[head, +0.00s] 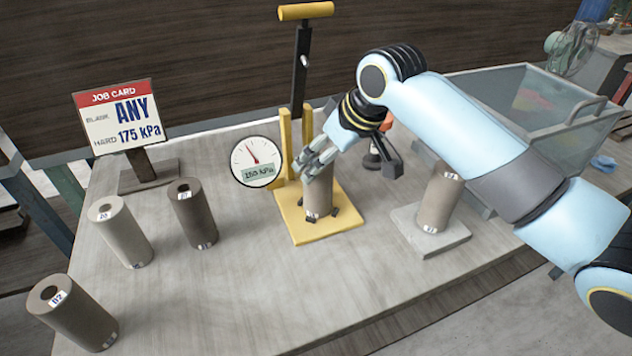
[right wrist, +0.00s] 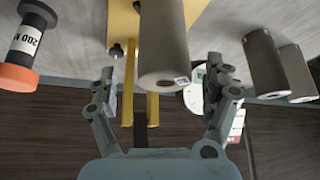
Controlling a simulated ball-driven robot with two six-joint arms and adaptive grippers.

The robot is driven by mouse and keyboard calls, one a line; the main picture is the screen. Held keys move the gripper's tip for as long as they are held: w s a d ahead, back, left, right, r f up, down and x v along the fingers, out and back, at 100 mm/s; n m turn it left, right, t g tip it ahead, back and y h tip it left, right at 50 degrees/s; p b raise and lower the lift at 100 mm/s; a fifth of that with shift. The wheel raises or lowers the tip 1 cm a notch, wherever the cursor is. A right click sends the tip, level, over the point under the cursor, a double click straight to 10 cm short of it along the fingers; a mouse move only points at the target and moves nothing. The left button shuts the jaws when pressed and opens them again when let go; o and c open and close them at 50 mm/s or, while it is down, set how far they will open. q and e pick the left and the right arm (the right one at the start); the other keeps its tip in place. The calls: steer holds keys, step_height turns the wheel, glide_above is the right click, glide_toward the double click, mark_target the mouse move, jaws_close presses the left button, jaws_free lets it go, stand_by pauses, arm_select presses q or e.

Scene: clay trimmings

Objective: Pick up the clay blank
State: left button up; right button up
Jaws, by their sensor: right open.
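A grey-brown clay blank (head: 318,196) with a hole through its end stands upright on the yellow base of a press-like stand (head: 285,226). My right gripper (head: 318,158) reaches in from the right at its upper part. In the right wrist view the blank (right wrist: 163,45) lies between the two spread fingers of the open gripper (right wrist: 163,88), with a gap visible on each side. Other blanks stand on the table: a pale one (head: 121,232), a dark one (head: 193,214), a brown one at front left (head: 74,314) and one on a grey slab (head: 439,198). My left gripper is not in view.
A round dial gauge (head: 256,162) stands left of the yellow posts, close to the gripper. A job card (head: 117,117) reads ANY, 175 kPa. A clear bin (head: 545,105) is at the right. The table's front middle is clear.

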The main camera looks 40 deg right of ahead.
steer(key=shift+w+a+f, duration=0.1)
steer(key=shift+w+f, duration=0.2)
steer(key=x, duration=0.5)
steer(key=shift+w+a+r, duration=0.2)
steer(key=c, duration=1.5)
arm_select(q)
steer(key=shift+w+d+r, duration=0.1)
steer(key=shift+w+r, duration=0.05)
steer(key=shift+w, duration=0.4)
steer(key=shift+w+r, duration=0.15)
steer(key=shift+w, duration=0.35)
arm_select(e)
jaws_close()
